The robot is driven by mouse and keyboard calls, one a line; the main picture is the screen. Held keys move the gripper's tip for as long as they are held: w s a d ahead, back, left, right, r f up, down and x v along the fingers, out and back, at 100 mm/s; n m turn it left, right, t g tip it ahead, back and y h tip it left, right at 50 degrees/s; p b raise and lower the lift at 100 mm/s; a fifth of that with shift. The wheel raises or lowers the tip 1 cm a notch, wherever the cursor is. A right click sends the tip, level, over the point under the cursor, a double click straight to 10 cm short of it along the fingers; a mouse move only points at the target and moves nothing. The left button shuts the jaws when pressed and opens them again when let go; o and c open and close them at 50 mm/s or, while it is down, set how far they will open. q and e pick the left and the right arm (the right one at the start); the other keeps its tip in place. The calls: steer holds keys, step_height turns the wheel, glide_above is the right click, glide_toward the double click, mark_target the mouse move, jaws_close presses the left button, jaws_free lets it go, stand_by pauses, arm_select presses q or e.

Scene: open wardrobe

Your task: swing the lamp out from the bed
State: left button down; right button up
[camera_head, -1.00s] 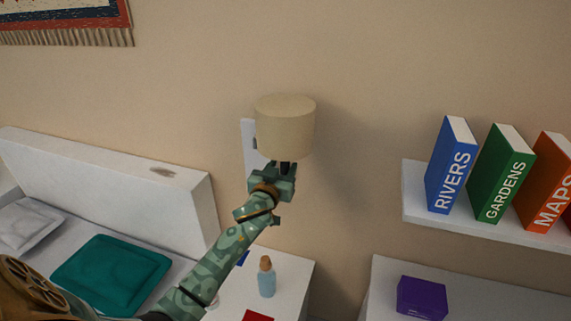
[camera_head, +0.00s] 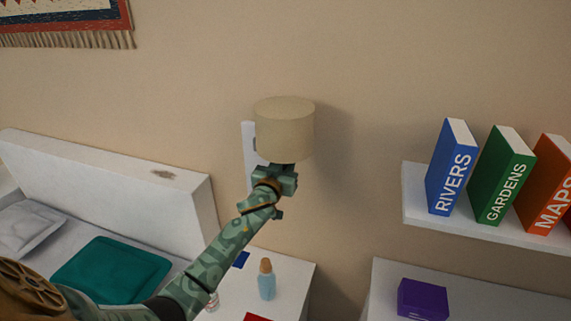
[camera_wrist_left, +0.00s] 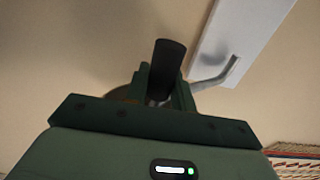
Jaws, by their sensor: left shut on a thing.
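The lamp has a beige drum-shaped shade (camera_head: 285,130), in front of a white wall plate (camera_head: 248,150) to the right of the bed's headboard (camera_head: 110,180). My left gripper (camera_head: 283,165) is directly below the shade, its fingertips partly hidden by it. In the left wrist view the gripper (camera_wrist_left: 163,88) is shut on a dark round grip (camera_wrist_left: 169,62) under the lamp. The white wall plate (camera_wrist_left: 240,38) and a bent light arm (camera_wrist_left: 222,76) show beside it. My right gripper is not in view.
Below the lamp, a white bedside table (camera_head: 290,270) holds a blue bottle (camera_head: 266,282) and small items. At right, a shelf (camera_head: 420,200) carries leaning books. A purple box (camera_head: 422,299) lies below it. The wall right of the shade is clear.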

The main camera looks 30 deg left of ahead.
arm_select(q)
steer(key=shift+s+a+r+h+p, duration=0.15)
steer(key=shift+s+h+p, duration=0.1)
steer(key=shift+h+p, duration=0.05)
steer(key=s+a+m+g+h+b, duration=0.1)
steer(key=s+a+m+h, duration=0.7)
steer(key=a+h, duration=0.3)
steer(key=shift+s+g+h, duration=0.4)
steer(key=shift+s+h, duration=0.2)
steer(key=c, duration=1.5)
jaws_free()
steer(key=o, duration=0.3)
steer(key=shift+w, duration=0.1)
